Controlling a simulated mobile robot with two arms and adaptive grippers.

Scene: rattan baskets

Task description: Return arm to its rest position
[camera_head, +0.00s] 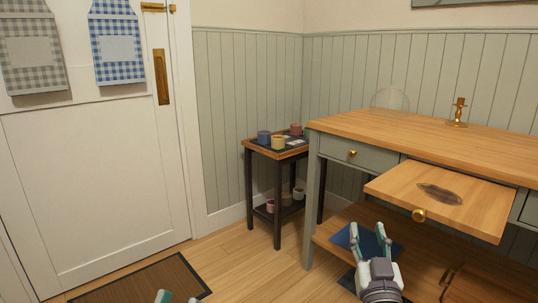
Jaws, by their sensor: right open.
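My right gripper (367,231) is at the lower right, in front of the desk's lower shelf. Its two fingers point up and stand apart, with nothing seen between them.
A wooden desk (400,128) stands at right, with a pull-out board (475,205) jutting out above and right of my right gripper. A dark blue flat item (341,239) lies behind that gripper. A small side table (248,146) holds cups. Open floor (235,265) lies between the grippers.

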